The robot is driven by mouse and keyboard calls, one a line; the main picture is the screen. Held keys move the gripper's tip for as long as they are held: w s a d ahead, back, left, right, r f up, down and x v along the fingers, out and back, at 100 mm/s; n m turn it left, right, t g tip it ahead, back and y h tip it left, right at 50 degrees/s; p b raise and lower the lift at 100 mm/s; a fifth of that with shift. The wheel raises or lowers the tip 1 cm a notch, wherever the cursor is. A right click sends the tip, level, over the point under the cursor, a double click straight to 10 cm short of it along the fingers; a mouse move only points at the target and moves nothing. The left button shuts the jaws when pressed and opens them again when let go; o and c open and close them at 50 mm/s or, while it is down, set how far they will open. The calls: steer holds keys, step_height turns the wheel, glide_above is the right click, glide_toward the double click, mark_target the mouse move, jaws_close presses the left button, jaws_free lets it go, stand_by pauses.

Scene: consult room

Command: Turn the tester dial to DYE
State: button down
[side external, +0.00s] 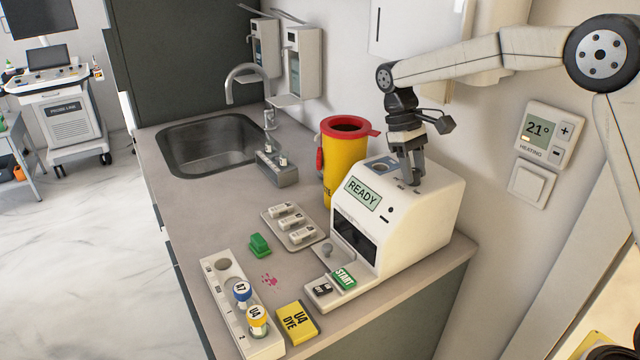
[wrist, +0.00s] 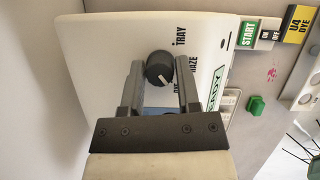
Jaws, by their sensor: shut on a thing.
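The white tester (side external: 415,225) stands on the counter, its green screen reading READY. Its black dial (wrist: 158,66) is on the top face and carries a white pointer line, with the words TRAY, HAZE and DYE printed around it. The line slants down and right in the wrist view, toward the side of HAZE and DYE; I cannot tell exactly which mark it meets. My gripper (side external: 412,181) reaches down onto the tester's top, its fingers on either side of the dial and shut on it. In the side view the gripper hides the dial.
A yellow bin (side external: 343,160) with a red rim stands close behind the tester. In front are the START button (side external: 343,278), a tray (side external: 273,228) of cartridges, a green block (side external: 259,244), a yellow U4 DYE box (side external: 297,323) and a vial rack (side external: 224,290). The wall is close on the right.

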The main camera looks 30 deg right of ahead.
stand_by(0.3)
steer(key=shift+c, duration=1.6)
jaws_free()
steer(key=shift+r, duration=0.15)
steer(key=v, duration=0.7)
steer(key=shift+r, duration=0.3)
steer(key=shift+a+f, duration=0.1)
steer(key=shift+s+a+f+t, duration=0.25)
steer(key=shift+a+f+t, duration=0.15)
steer(key=shift+a+t, duration=0.25)
steer(key=s+a+f+t, duration=0.2)
steer(key=t, duration=0.1)
steer(key=s+a+f+t+y, duration=0.1)
steer(key=s, duration=0.1)
steer(key=shift+a+f+t, duration=0.2)
steer(key=shift+a+t, duration=0.05)
steer(key=shift+a, duration=0.1)
steer(key=s+d+f+m+t, duration=0.1)
steer(key=s+d+f, duration=0.2)
steer(key=s+f, duration=1)
steer(key=shift+s+d, duration=0.25)
steer(key=shift+s, duration=0.95)
